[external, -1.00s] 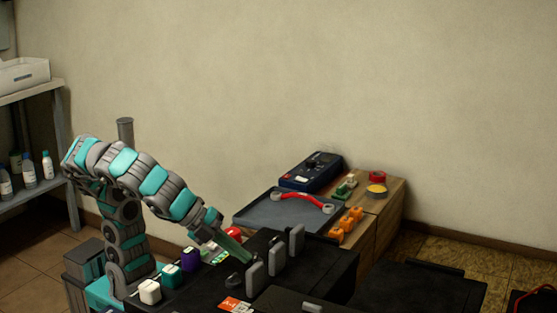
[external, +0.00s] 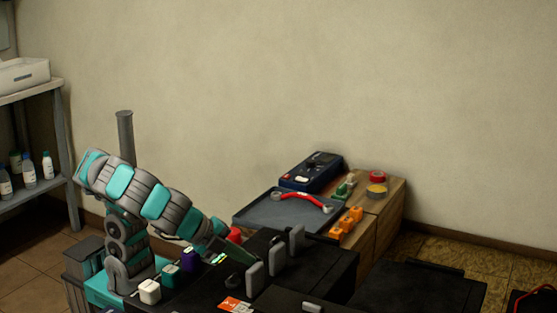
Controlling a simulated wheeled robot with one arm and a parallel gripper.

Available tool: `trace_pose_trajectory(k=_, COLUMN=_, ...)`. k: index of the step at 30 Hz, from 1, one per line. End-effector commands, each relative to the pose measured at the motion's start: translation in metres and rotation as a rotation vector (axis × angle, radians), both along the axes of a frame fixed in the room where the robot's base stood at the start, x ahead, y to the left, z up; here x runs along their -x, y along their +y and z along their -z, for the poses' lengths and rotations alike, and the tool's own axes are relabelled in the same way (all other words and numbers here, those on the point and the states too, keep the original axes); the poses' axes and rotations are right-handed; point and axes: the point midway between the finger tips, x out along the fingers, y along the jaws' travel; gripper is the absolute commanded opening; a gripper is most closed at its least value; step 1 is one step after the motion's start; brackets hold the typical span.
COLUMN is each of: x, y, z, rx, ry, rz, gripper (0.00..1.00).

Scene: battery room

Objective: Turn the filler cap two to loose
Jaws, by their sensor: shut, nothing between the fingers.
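Three grey upright paddle-like pieces stand in a row on the black battery top: a near one (external: 255,276), a middle one (external: 278,258) and a far one (external: 297,238). They may be the filler caps; I cannot tell which one is cap two, or how far any is turned. My gripper (external: 236,252) is shut and empty. It points down over the battery top, to the left of the paddles and apart from the middle one as far as I can see. Its fingertips are small and dark here, so their exact height is unclear.
White (external: 149,291), teal (external: 172,276) and purple (external: 190,260) blocks line the left edge. An orange-red card (external: 235,305) lies in front. Behind are a grey tray (external: 262,213) with a red-handled lead (external: 300,197), a blue meter (external: 311,171) and orange pieces (external: 346,222).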

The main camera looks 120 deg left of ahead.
Motion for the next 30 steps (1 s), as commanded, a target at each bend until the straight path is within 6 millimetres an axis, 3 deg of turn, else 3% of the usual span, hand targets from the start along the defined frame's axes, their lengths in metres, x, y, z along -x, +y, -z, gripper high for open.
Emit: trace_pose_trajectory(k=30, x=-0.017, y=0.000, z=0.000, rx=-0.001, ry=0.000, rz=0.001, gripper=0.00)
